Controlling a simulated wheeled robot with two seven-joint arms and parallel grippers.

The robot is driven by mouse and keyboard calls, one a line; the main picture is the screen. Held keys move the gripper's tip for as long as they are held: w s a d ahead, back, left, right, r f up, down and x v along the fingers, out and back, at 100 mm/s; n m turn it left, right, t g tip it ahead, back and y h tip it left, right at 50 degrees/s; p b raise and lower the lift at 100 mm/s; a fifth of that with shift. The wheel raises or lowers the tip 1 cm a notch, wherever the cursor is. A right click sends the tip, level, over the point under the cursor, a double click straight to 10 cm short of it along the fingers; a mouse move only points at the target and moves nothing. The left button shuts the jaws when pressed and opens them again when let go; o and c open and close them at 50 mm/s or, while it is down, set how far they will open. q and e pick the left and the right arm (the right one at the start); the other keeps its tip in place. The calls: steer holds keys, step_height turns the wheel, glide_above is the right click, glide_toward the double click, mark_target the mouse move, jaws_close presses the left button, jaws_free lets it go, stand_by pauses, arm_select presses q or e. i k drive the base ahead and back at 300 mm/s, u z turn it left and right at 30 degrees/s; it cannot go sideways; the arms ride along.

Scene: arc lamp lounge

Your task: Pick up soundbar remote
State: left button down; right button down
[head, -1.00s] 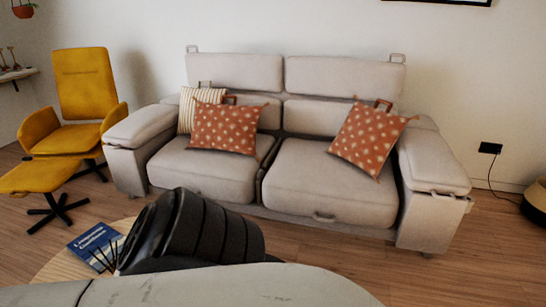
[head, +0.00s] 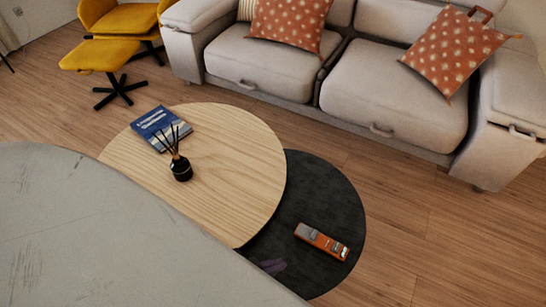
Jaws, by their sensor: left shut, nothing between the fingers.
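An orange remote with grey parts on top (head: 322,242) lies on the low dark round table (head: 330,190); I take it to be the soundbar remote. It lies flat near the table's right front side, with nothing touching it. A small purplish tip (head: 272,267) shows over the dark table, just past the grey link of my arm. It seems to be the end of my left gripper, shut and empty, left of the remote and apart from it. Most of that gripper is hidden. My right gripper is not in view.
A pale wooden round table (head: 235,165) overlaps the dark one. It bears a blue book (head: 160,128) and a black reed diffuser (head: 180,168). A grey sofa (head: 395,105) stands behind, a yellow footstool (head: 95,55) at upper left. The floor at right is clear.

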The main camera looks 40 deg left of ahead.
mark_target(324, 243)
steer(key=u, duration=2.45)
steer(key=k, duration=0.8)
steer(key=z, duration=1.05)
steer(key=i, duration=0.5)
steer(key=z, duration=0.05)
